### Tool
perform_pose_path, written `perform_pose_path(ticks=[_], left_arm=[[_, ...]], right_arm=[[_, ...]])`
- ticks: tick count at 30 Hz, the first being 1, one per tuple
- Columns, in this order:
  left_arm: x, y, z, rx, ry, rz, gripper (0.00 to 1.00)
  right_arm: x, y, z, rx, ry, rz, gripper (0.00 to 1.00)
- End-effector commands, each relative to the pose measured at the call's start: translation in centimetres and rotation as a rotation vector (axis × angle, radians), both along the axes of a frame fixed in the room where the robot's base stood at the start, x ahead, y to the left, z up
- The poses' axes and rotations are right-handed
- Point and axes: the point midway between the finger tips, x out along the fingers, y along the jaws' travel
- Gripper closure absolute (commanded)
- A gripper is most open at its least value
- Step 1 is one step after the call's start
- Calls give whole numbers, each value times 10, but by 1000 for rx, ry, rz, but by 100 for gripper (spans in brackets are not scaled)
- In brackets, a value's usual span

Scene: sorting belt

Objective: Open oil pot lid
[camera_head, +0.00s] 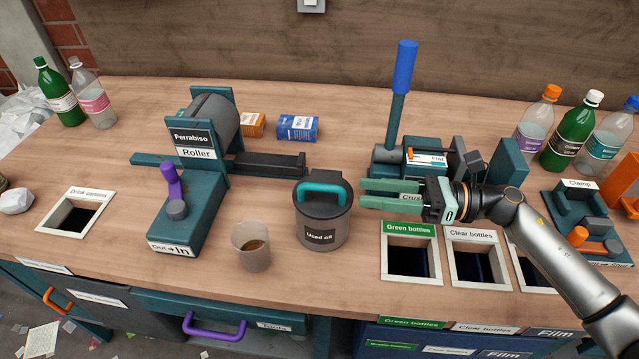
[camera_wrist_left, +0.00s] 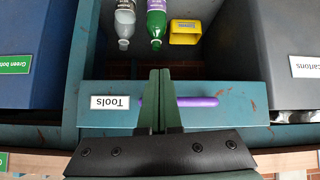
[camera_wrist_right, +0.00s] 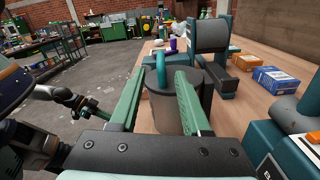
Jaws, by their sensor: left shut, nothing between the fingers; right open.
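The oil pot (camera_head: 322,222) is a dark grey pot labelled "Used oil", standing upright on the bench. Its lid is on, with a teal handle (camera_head: 322,190) arched over the top. My right gripper (camera_head: 362,194) is open and empty, just right of the pot at about handle height, fingers pointing at it. In the right wrist view the pot (camera_wrist_right: 165,108) and its handle (camera_wrist_right: 161,70) show ahead, between and beyond the fingers. My left gripper (camera_wrist_left: 166,74) is shut and empty in front of the Tools drawer; it is not in the head view.
The purple drawer handle (camera_wrist_left: 205,102) is by my left gripper.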

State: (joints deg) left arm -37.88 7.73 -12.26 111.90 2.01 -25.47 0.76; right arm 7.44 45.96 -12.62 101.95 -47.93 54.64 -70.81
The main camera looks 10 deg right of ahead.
Motion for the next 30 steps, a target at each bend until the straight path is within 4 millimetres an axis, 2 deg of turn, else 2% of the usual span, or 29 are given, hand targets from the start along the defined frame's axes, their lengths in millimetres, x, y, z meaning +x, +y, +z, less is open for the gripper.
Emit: perform_pose_path(ticks=[6, 13, 18, 26, 30], left_arm=[[-5, 8, 9, 9, -1, 13, 100], [-8, 18, 9, 23, 4, 27, 100], [-7, 18, 11, 22, 0, 28, 100], [-7, 17, 11, 20, 0, 29, 100], [-7, 16, 11, 19, 2, 29, 100]], right_arm=[[15, 45, 5, 5, 0, 2, 53], [26, 78, 3, 4, 1, 0, 53], [29, 88, 1, 2, 1, -1, 53], [30, 89, 0, 1, 2, -1, 53], [29, 89, 0, 1, 2, -1, 66]])
